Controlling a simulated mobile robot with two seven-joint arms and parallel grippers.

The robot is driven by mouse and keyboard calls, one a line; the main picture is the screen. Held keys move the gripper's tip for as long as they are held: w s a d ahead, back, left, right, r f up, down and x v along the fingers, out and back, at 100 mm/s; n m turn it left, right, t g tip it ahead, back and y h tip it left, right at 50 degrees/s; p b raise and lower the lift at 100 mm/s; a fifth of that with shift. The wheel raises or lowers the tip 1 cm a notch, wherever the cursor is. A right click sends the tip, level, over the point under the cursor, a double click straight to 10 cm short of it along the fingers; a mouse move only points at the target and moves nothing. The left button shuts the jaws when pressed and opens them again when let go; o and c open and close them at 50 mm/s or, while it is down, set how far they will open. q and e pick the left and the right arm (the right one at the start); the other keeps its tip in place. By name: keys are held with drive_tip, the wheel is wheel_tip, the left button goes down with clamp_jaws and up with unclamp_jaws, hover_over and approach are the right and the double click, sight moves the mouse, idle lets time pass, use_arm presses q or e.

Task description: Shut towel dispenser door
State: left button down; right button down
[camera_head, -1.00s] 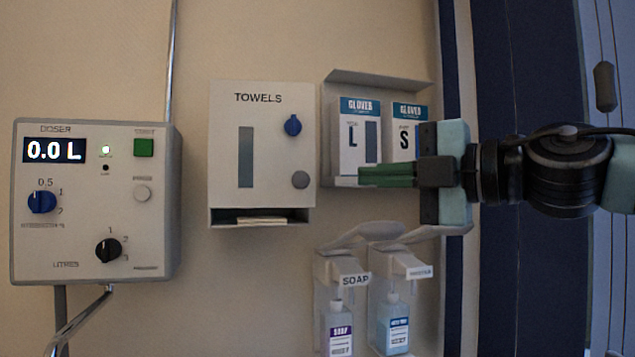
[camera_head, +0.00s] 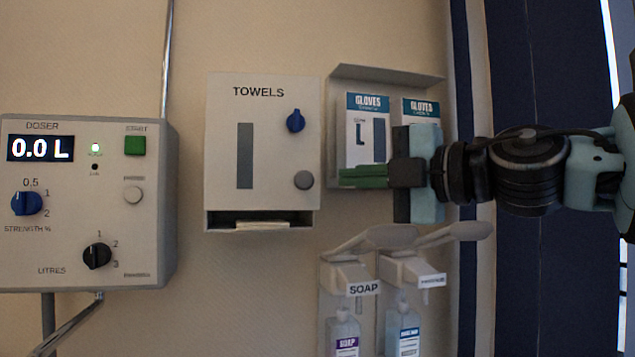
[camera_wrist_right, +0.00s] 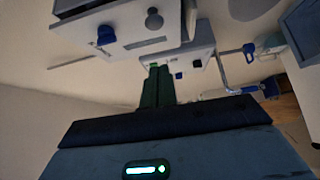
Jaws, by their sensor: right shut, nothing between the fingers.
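The white towel dispenser (camera_head: 262,95) hangs on the wall in the middle of the head view. Its front door carries a tall grey window, a blue turn knob (camera_head: 295,121) and a round grey knob (camera_head: 303,180). From straight ahead I cannot tell whether the door stands slightly ajar. My right gripper (camera_head: 345,178) is just right of the dispenser, level with the grey knob and apart from it in the picture. Its green fingers are shut and empty; they also show in the right wrist view (camera_wrist_right: 157,85). My left gripper is not in view.
A glove holder (camera_head: 385,76) with two glove boxes hangs behind my right gripper. Below it are soap dispensers (camera_head: 348,275) with long levers (camera_head: 392,237). A doser box (camera_head: 75,180) is at the left. Bare wall separates it from the towel dispenser.

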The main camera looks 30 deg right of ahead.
sight(298, 181)
drive_tip(key=shift+w+a, duration=0.15)
drive_tip(key=shift+w, duration=1.35)
drive_tip(key=shift+w+a, duration=0.15)
drive_tip(key=shift+w, duration=1.4)
drive_tip(key=shift+w+a, duration=0.15)
drive_tip(key=shift+w, duration=1.35)
